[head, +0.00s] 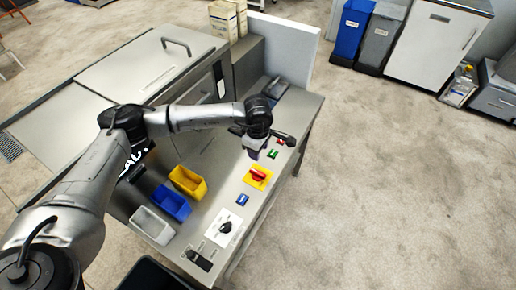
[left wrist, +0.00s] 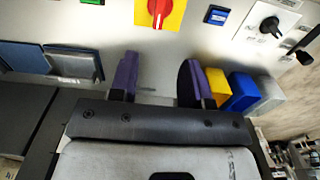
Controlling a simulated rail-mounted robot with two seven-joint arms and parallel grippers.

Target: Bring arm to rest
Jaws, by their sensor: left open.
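My left arm reaches in from the left in the head view, over the steel machine (head: 215,190). My left gripper (head: 254,153) hangs above the control panel, close to the green and red buttons. In the left wrist view its two purple-padded fingers (left wrist: 158,78) stand apart with nothing between them. The red rotary switch on its yellow plate (head: 258,175) lies just beyond the fingers; it also shows in the left wrist view (left wrist: 160,10). My right gripper is not in view.
Yellow (head: 188,181), blue (head: 171,203) and white (head: 153,225) bins stand left of the panel. A blue button (head: 242,199) and a black knob on a white plate (head: 224,228) are nearer the front. Open floor lies to the right.

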